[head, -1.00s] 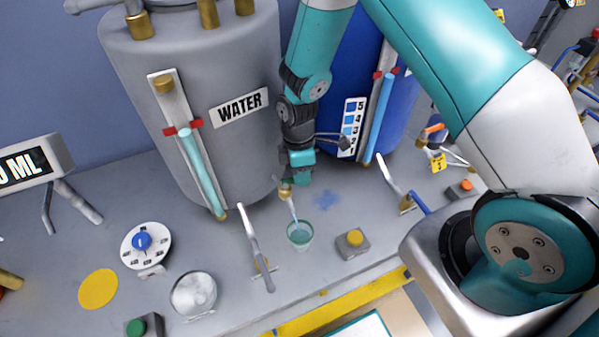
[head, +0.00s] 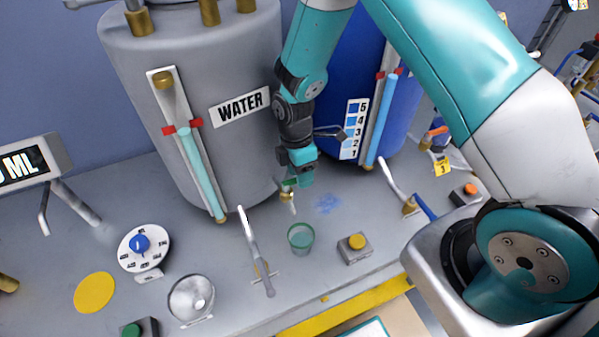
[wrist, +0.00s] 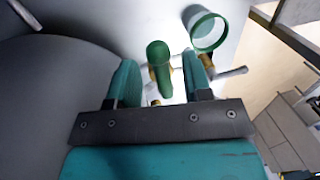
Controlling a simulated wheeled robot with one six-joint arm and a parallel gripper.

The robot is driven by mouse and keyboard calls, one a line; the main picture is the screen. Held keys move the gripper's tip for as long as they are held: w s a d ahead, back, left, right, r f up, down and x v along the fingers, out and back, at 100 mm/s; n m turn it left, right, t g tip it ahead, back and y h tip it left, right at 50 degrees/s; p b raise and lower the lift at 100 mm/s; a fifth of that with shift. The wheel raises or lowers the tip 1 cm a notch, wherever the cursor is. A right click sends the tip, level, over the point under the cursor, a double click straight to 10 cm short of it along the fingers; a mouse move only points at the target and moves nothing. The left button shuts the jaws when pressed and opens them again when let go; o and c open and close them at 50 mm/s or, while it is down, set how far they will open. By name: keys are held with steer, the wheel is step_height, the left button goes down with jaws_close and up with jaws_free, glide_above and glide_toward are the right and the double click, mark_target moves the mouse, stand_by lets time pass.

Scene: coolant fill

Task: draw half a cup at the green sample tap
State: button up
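The green sample tap (head: 288,194) is at the foot of the grey WATER tank, and its green handle (wrist: 158,58) shows in the wrist view. My gripper (head: 297,178) is just above the tap. In the wrist view its fingers (wrist: 160,82) are apart, with the handle between them and a gap on each side. A clear green-rimmed cup (head: 301,240) stands upright below the spout. It looks tinted teal inside, but I cannot tell the level. The cup also shows in the wrist view (wrist: 207,32). No stream shows between spout and cup.
The WATER tank (head: 185,90) stands close behind my gripper, a blue tank (head: 330,85) to its right. A lever (head: 255,250) is left of the cup, a yellow-button box (head: 354,248) right of it. A dial (head: 143,248), glass bowl (head: 191,298) and yellow disc (head: 94,292) lie left.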

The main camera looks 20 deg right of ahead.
step_height(320, 180, up, 7)
steer(key=w+b, duration=0.1)
steer(key=b, duration=0.1)
steer(key=shift+w+r+b, duration=0.2)
steer(key=shift+w+b, duration=0.05)
steer(key=shift+b, duration=0.05)
stand_by(0.4)
steer(key=s+a+r+m+t+y+b, duration=0.1)
steer(key=s+r+m, duration=0.4)
steer(key=s, duration=0.5)
steer(key=s+a+r+m+t+y+b, duration=0.1)
steer(key=s+a+r+m+y+b, duration=0.2)
steer(key=s+r+m, duration=0.3)
steer(key=s+r+b, duration=0.1)
steer(key=s+r, duration=0.2)
steer(key=s, duration=0.2)
steer(key=shift+s+a+r+b, duration=0.2)
steer(key=shift+a+r+b, duration=0.1)
steer(key=shift+a, duration=0.1)
